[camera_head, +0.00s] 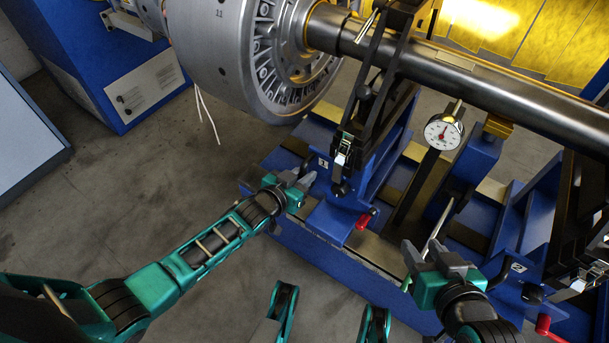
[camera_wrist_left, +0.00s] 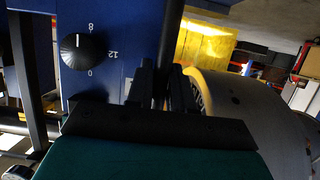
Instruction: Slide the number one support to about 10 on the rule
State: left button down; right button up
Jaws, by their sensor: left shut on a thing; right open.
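The number one support (camera_head: 372,170) is a blue block with a small "1" plate, standing on the blue bed under the shaft. A red-tipped lever (camera_head: 364,221) sticks out at its front. My left gripper (camera_head: 303,181) is at the support's left side. In the left wrist view its dark fingers (camera_wrist_left: 163,85) are shut on a dark bar (camera_wrist_left: 171,45) beside a blue face with a numbered knob (camera_wrist_left: 82,48). My right gripper (camera_head: 436,258) is open in front of the bed, beside a thin silver rod. The rule's figures cannot be read.
A large grey rotor (camera_head: 240,50) and its steel shaft (camera_head: 460,72) lie above the bed. A round dial gauge (camera_head: 444,131) stands right of the support. A second support (camera_head: 550,245) with a red lever is at the right. Bare floor lies at lower left.

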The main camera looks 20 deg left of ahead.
pick_arm(q)
jog(key=shift+w+a, duration=0.2)
jog(key=shift+a, duration=0.3)
jog(key=shift+w+a, duration=0.15)
jog(key=shift+a, duration=0.35)
jog(key=shift+w+a, duration=0.25)
jog(key=shift+a, duration=0.55)
jog(key=c, duration=1.3)
grip_release()
jog(key=o, duration=0.5)
jog(key=shift+d, duration=0.2)
jog(key=shift+o, duration=0.2)
jog(key=shift+s, duration=0.1)
jog(key=s+a+p, duration=0.2)
jog(key=s+p, duration=0.1)
jog(key=s, duration=0.3)
jog(key=shift+s+p, duration=0.3)
jog(key=shift+p, duration=0.05)
